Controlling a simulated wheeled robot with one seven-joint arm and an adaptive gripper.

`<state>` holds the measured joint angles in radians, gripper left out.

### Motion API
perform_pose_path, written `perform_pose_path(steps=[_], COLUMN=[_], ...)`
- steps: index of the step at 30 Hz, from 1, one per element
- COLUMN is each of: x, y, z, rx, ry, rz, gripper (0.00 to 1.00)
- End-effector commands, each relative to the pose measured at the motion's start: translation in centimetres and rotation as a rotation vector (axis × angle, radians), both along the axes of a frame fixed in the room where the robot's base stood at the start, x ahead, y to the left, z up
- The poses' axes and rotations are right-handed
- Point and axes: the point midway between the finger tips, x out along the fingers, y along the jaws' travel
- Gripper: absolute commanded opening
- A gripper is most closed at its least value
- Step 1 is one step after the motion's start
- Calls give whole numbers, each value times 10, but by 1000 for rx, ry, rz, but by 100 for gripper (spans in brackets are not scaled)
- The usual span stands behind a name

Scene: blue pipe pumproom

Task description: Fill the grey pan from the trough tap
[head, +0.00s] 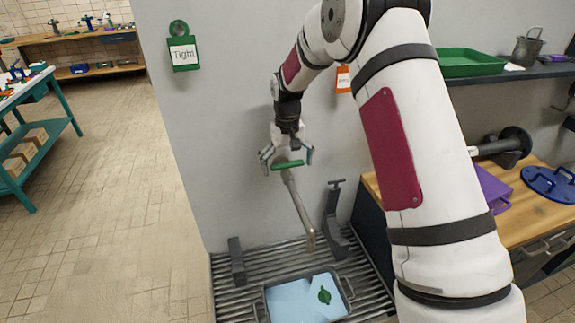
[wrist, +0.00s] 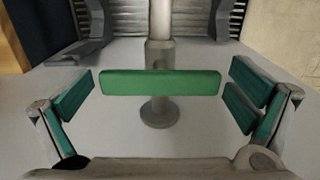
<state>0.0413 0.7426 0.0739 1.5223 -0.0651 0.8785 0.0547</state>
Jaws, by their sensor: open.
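My gripper (head: 287,156) is open at the wall above the trough. Its fingers stand on either side of the green tap handle (head: 288,164), apart from it. In the wrist view the handle (wrist: 160,83) is a level green bar between the spread fingers (wrist: 158,95). The tap's grey spout (head: 300,208) slants down from the handle. No stream shows at its mouth. The grey pan (head: 265,307) sits on the slatted trough (head: 232,296) below the spout. Its inside looks pale blue with a small dark green shape; I cannot tell whether this is water.
Dark brackets stand left (head: 237,262) and right (head: 333,215) of the spout. A wooden counter (head: 543,215) with a purple item (head: 491,188) and blue lid (head: 550,184) is at right. A shelf above holds a green tray (head: 468,63). Floor at left is clear.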

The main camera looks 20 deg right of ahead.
Motion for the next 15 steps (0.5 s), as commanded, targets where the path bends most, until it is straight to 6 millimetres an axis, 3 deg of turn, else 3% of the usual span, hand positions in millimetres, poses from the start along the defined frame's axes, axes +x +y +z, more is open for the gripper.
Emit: perform_pose_path(steps=[2, 8, 15], x=[0, 0, 1], y=[0, 0, 0], z=[0, 0, 0], rx=[0, 0, 1], ry=[0, 0, 0], rz=[0, 0, 40], gripper=[100, 57, 55])
